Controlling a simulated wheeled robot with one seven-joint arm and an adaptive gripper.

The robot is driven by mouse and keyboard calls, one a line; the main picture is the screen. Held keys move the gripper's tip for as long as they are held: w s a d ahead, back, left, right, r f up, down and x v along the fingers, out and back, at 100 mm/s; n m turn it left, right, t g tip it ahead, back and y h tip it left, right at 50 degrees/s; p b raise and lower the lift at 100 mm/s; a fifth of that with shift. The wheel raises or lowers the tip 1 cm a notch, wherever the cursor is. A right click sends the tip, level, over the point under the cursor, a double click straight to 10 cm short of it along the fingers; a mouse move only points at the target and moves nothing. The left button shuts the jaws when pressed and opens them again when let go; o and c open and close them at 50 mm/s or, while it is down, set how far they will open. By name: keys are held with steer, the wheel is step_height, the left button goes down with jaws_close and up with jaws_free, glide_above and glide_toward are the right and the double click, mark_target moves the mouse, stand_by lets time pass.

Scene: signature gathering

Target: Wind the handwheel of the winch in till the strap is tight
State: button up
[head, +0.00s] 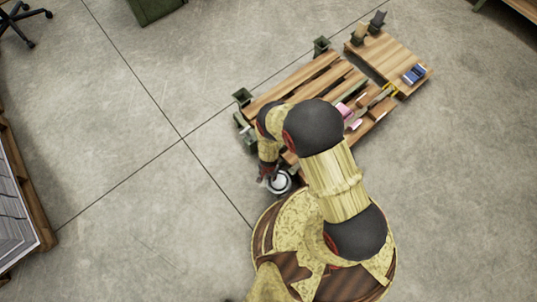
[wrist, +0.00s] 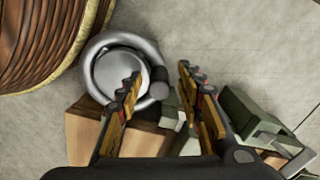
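The silver handwheel (wrist: 118,40) shows at the upper left in the wrist view, with a dark grey knob (wrist: 158,84) on its right side. In the head view the handwheel (head: 281,183) sits at the near left end of the wooden pallet. My gripper (wrist: 159,77) is open, one finger overlapping the wheel and the other to the right of the knob. The knob appears between the fingers; I see no grip on it. In the head view my gripper (head: 267,178) is small, beside the wheel. I cannot make out the strap or its tightness.
My base is close to the wheel. Concrete floor (head: 150,190) is clear to the left.

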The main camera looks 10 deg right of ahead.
steer(key=shift+r, duration=0.15)
step_height(320, 180, up, 12)
stand_by(0.7)
stand_by(0.5)
